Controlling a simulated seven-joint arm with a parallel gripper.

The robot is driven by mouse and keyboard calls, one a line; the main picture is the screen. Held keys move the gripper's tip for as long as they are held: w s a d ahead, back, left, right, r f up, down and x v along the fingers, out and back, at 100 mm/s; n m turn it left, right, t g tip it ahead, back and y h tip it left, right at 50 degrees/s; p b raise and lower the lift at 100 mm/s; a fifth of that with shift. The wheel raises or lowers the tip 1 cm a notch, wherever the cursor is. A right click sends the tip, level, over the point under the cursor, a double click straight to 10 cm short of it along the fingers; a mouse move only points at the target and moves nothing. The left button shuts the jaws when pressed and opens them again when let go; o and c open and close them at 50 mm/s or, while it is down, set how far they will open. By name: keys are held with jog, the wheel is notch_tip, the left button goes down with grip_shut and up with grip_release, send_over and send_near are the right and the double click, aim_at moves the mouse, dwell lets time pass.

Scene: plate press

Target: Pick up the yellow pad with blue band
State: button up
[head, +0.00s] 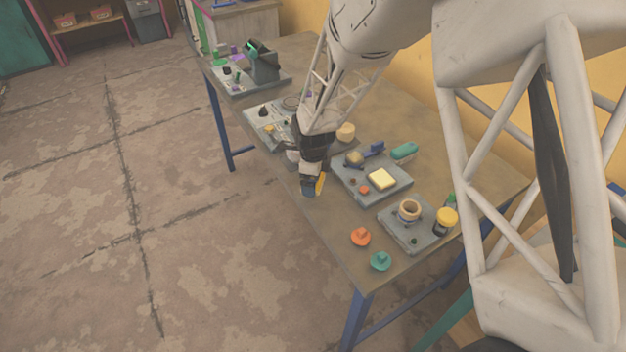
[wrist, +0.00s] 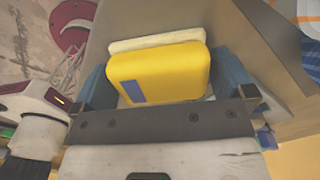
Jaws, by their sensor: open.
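The yellow pad with blue band (wrist: 180,68) fills the middle of the wrist view; a short blue patch shows at its lower left. A cream layer (wrist: 155,42) shows along its far side. My gripper (wrist: 163,82) is open, with one blue finger on each side of the pad. I cannot tell whether either finger touches it. In the head view my gripper (head: 311,188) points down at the table's left edge, and a sliver of the yellow pad (head: 320,184) shows beside it. The rest of the pad is hidden there.
Right of my gripper, a grey board (head: 347,187) holds a pale yellow block (head: 382,179). A teal brush (head: 404,151) lies behind it. Another board (head: 405,235) holds a ring (head: 409,208). An orange knob (head: 361,237) and a teal knob (head: 380,261) sit near the front edge.

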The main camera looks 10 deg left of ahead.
jog(key=shift+c, duration=0.3)
jog(key=c, duration=0.6)
jog(key=shift+c, duration=0.3)
jog(key=shift+r, duration=0.15)
jog(key=shift+r, duration=0.55)
jog(key=shift+s+d+r, duration=0.1)
jog(key=shift+s+r, duration=0.1)
jog(key=shift+r, duration=0.4)
jog(key=shift+s+d+r, duration=0.1)
jog(key=shift+s+r, duration=0.05)
jog(key=shift+r, duration=0.4)
jog(key=s+d, duration=0.2)
jog(key=s, duration=0.2)
jog(key=s+d, duration=0.2)
jog(key=s, duration=0.1)
jog(key=s+d+r, duration=0.1)
jog(key=s+d, duration=0.1)
jog(key=s, duration=0.2)
jog(key=shift+s+d+r, duration=0.1)
jog(key=shift+s+d, duration=0.65)
jog(key=shift+s, duration=0.35)
